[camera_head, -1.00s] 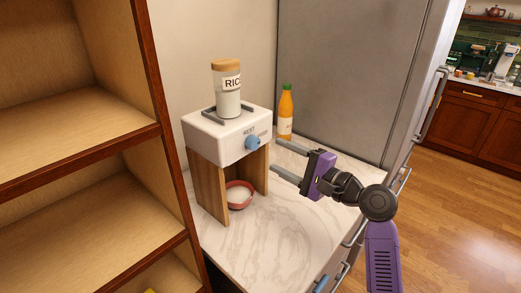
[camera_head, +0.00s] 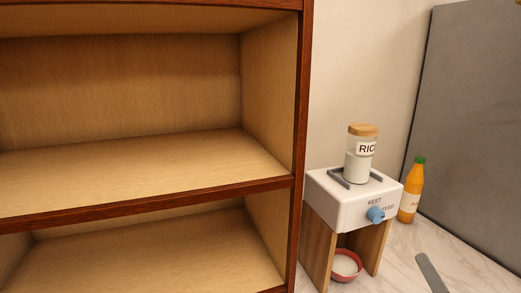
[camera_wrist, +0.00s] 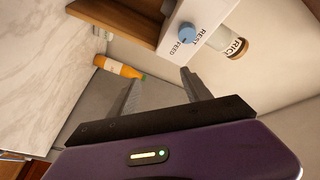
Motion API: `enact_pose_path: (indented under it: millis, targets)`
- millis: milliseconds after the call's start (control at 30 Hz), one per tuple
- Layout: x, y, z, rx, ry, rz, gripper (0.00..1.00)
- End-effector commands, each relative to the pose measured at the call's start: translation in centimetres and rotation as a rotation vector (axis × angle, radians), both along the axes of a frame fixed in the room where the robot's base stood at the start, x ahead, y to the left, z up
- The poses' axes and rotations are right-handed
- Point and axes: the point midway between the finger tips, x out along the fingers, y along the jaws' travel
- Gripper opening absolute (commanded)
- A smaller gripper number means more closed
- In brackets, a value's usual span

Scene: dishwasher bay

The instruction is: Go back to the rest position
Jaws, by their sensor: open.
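My gripper (camera_wrist: 163,88) is open and empty in the wrist view, its two grey fingers apart. In the head view only one finger (camera_head: 432,272) shows at the bottom right, in front of the white dispenser (camera_head: 337,207) and apart from it. The dispenser stands on wooden side panels and has a blue knob (camera_head: 375,215) marked REST and FEED. The knob also shows in the wrist view (camera_wrist: 187,33). A rice jar (camera_head: 361,156) stands upright on top. A red bowl (camera_head: 346,278) with white contents sits underneath, cut off by the lower edge.
An orange bottle (camera_head: 411,192) stands right of the dispenser on the marble counter (camera_head: 470,275), in front of a grey panel (camera_head: 472,120). An empty wooden shelf unit (camera_head: 297,130) fills the left. The counter at lower right looks clear.

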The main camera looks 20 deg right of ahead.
Motion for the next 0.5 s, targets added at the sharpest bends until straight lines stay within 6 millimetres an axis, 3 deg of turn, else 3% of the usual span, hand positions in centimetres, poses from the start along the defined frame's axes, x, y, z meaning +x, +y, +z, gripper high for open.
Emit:
enact_pose_path:
  millis: [33,100,500]
  targets:
    - [-1.2,1.6,-1.7,-0.07,0.043,-0.008,0.57]
    - [-2.7,3.6,-3.1,-0.178,0.092,-0.017,0.57]
    - [-12.3,15.9,-8.0,-0.68,0.295,0.086,0.57]
